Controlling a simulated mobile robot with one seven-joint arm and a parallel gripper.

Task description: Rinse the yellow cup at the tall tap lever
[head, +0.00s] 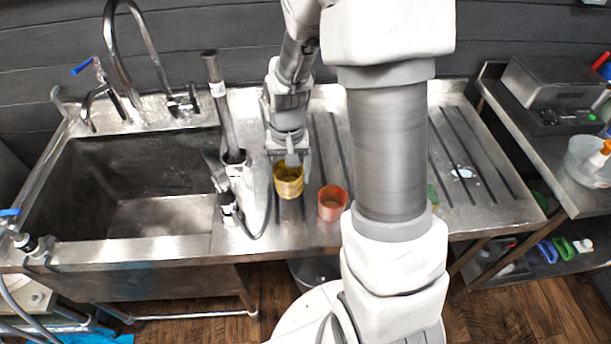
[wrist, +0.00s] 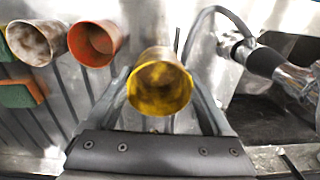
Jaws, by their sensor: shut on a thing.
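The yellow cup (head: 289,185) is over the drainboard just right of the sink, and I cannot tell whether it touches the board. My gripper (head: 289,160) is shut on it from above. In the wrist view the cup (wrist: 160,85) sits between the two fingers, its open mouth towards the camera and brownish inside. A tall gooseneck tap (head: 131,45) stands at the back of the sink (head: 160,215). A blue lever (head: 82,66) is beside it, at its left.
An upright grey pipe with a hose (head: 222,105) stands between the cup and the basin. An orange cup (head: 331,204) is close right of the yellow one. The wrist view also shows a whitish cup (wrist: 37,43) and a green-orange sponge (wrist: 18,92). The drainboard's right part is mostly clear.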

